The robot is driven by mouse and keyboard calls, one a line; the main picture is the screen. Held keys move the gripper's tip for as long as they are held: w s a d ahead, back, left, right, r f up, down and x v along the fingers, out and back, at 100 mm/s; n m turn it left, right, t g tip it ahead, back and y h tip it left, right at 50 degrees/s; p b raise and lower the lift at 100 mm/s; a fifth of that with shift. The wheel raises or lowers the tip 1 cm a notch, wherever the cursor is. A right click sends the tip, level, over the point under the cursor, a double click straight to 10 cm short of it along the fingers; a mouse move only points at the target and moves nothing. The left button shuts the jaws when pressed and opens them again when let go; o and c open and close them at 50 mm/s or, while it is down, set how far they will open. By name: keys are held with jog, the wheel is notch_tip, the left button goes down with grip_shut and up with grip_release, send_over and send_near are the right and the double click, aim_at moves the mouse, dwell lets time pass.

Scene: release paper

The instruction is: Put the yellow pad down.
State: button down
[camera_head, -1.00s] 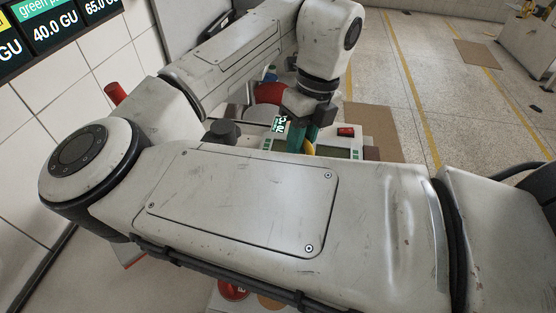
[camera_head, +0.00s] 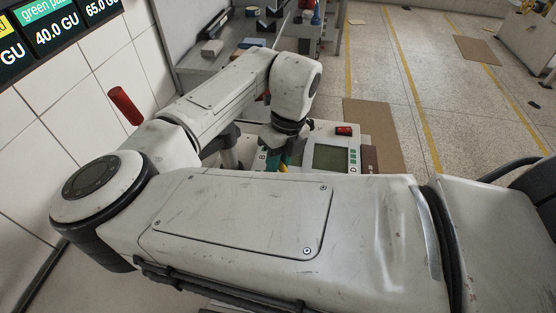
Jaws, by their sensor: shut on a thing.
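My gripper (camera_head: 277,152) is at the centre of the head view, pointing down beside a white device with a display. A small strip of yellow (camera_head: 284,168), which looks like the yellow pad, shows at its lower end beside a teal part. My gripper is shut on it. Most of the pad and the fingertips are hidden behind my forearm, so I cannot tell whether the pad touches a surface below.
The white device (camera_head: 312,133) has a grey-green display (camera_head: 331,158) and a red switch (camera_head: 344,130). A bench (camera_head: 245,44) with several items stands behind. A brown sheet (camera_head: 375,120) lies on the floor at right. A red cylinder (camera_head: 124,105) shows at left.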

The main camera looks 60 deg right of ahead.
jog(key=shift+f, duration=0.1)
jog(key=c, duration=1)
grip_release()
notch_tip(320, 180, up, 12)
jog(key=s+d+b, duration=0.1)
jog(key=d, duration=0.1)
jog(key=shift+d, duration=0.1)
dwell(1.3)
